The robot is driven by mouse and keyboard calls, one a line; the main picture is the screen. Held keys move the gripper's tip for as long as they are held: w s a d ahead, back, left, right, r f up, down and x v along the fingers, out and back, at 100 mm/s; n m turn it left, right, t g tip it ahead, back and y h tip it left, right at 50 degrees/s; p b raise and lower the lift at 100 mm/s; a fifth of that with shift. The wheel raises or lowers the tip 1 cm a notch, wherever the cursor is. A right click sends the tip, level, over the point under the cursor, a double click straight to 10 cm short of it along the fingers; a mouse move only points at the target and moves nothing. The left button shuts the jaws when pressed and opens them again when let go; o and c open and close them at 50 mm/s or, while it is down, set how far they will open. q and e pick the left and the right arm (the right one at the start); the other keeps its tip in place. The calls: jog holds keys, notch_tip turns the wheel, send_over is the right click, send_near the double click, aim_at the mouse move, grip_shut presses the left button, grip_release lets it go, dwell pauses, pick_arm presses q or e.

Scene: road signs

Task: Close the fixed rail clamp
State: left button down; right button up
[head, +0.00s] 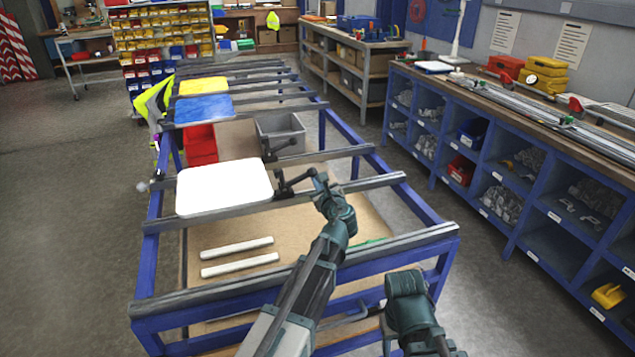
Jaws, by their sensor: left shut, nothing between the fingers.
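A dark toggle clamp (285,188) is mounted on a grey rail at the right edge of a blank white sign panel (222,187). A second dark clamp (270,152) sits on the rail behind it. Which one is the fixed rail clamp is not marked. The nearer clamp's lever points right toward my left gripper (318,180). My left gripper is shut and empty, at or very near the lever's end; contact is too small to tell. My right arm shows at the lower right, but its fingers are hidden.
The blue frame table (447,230) carries several grey rails, with blue (203,108) and yellow (204,86) panels farther back. Two white bars (238,248) lie on its lower board. A blue shelf bench (530,190) stands right, across a strip of free floor.

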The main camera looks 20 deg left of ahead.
pick_arm(q)
jog(key=shift+s+a+r+n+p, duration=0.15)
jog(key=shift+a+r+n+p, duration=0.05)
jog(key=shift+r+n+p, duration=0.55)
jog(key=s+a+r+n+t+p, duration=0.1)
jog(key=s+a+r+n+p, duration=0.1)
jog(key=n, duration=0.4)
jog(key=s+a+r+n+t+p, duration=0.1)
jog(key=s+a+r+n, duration=0.2)
jog(key=a+r+n, duration=0.2)
jog(key=shift+s+a+n+h+p, duration=0.25)
jog(key=shift+a+n+h+p, duration=0.1)
jog(key=shift+a, duration=0.25)
jog(key=shift+s+a, duration=0.1)
jog(key=shift+a, duration=0.05)
